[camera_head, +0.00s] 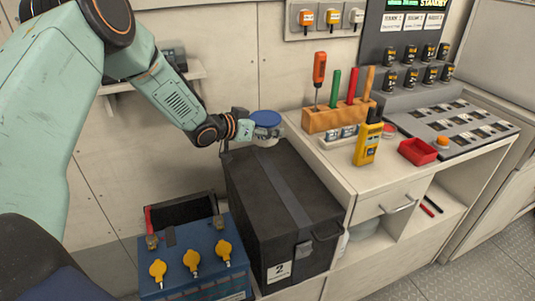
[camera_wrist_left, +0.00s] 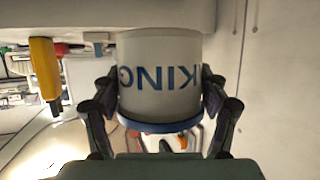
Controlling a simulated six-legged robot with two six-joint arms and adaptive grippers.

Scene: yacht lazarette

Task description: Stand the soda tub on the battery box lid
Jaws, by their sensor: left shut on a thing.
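The soda tub (camera_wrist_left: 160,75) is white with blue lettering and a blue lid. In the head view its lid (camera_head: 266,119) faces up and the tub looks upright. My left gripper (camera_head: 254,131) is shut on the tub, with a finger on each side in the wrist view (camera_wrist_left: 160,100). The battery box (camera_head: 310,262) is black, marked 2, with a strap across its lid (camera_head: 257,181). The tub is at the far end of the lid, beside the bench; I cannot tell whether it touches the lid. My right gripper is not in view.
A blue battery (camera_head: 205,270) with yellow caps stands left of the box. The bench (camera_head: 340,172) on the right holds a tool rack (camera_head: 338,117), a yellow meter (camera_head: 367,143) and a red tray (camera_head: 417,151). The lid's near and middle parts are clear.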

